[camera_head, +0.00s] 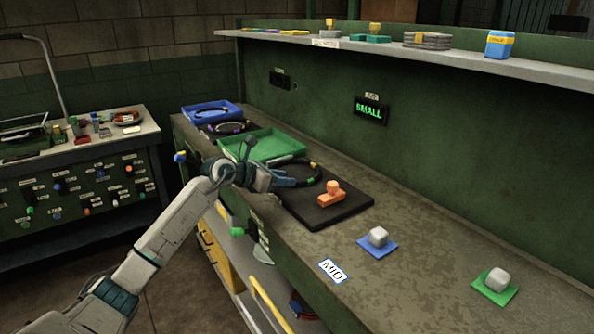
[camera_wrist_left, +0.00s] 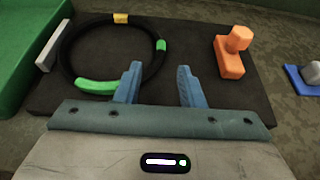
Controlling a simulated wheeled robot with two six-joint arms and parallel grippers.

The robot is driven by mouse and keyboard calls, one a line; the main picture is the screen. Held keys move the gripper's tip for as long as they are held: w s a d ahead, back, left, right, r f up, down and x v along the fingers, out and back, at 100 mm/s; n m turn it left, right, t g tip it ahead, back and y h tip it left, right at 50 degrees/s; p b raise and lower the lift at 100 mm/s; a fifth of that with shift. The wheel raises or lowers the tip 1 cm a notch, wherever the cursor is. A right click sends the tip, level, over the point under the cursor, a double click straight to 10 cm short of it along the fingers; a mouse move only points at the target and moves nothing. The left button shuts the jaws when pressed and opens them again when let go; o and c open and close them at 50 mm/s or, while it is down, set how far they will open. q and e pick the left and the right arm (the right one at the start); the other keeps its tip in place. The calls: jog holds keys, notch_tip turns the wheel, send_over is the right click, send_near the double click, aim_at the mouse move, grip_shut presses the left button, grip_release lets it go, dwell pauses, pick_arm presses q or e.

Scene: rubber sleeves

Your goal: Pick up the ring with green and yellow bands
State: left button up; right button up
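The black ring with green and yellow bands (camera_wrist_left: 67,61) lies on a dark square mat (camera_wrist_left: 200,30) in the left wrist view. A yellow band is at its far side, green bands at its right and near left. In the head view the ring (camera_head: 318,174) is partly hidden by my left gripper (camera_head: 297,182). My left gripper (camera_wrist_left: 160,68) is open, its blue fingers apart over the mat at the ring's near right side. The left finger overlaps the rim in the picture; I cannot tell whether it touches. My right gripper is not in view.
An orange stamp-shaped block (camera_head: 331,193) stands on the mat right of the ring. A green tray (camera_head: 262,147) adjoins on the left, with another banded ring (camera_head: 226,127) and a blue tray (camera_head: 211,111) beyond. Grey blocks on blue (camera_head: 377,247) and green (camera_head: 495,287) squares sit rightward.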

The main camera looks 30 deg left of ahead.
aim_at(305, 182)
pick_arm(q)
jog(key=x, duration=0.3)
jog(key=shift+w+d+p, duration=0.2)
jog(key=shift+w+p, duration=0.1)
jog(key=shift+p, duration=0.2)
jog(key=p+x, duration=0.1)
jog(key=x, duration=0.3)
jog(key=shift+d+f+p, duration=0.1)
jog(key=shift+d+p, duration=0.05)
jog(key=shift+p, duration=0.25)
jog(key=shift+w+f, duration=0.1)
jog(key=shift+w, duration=0.1)
jog(key=shift+c, duration=0.7)
grip_shut()
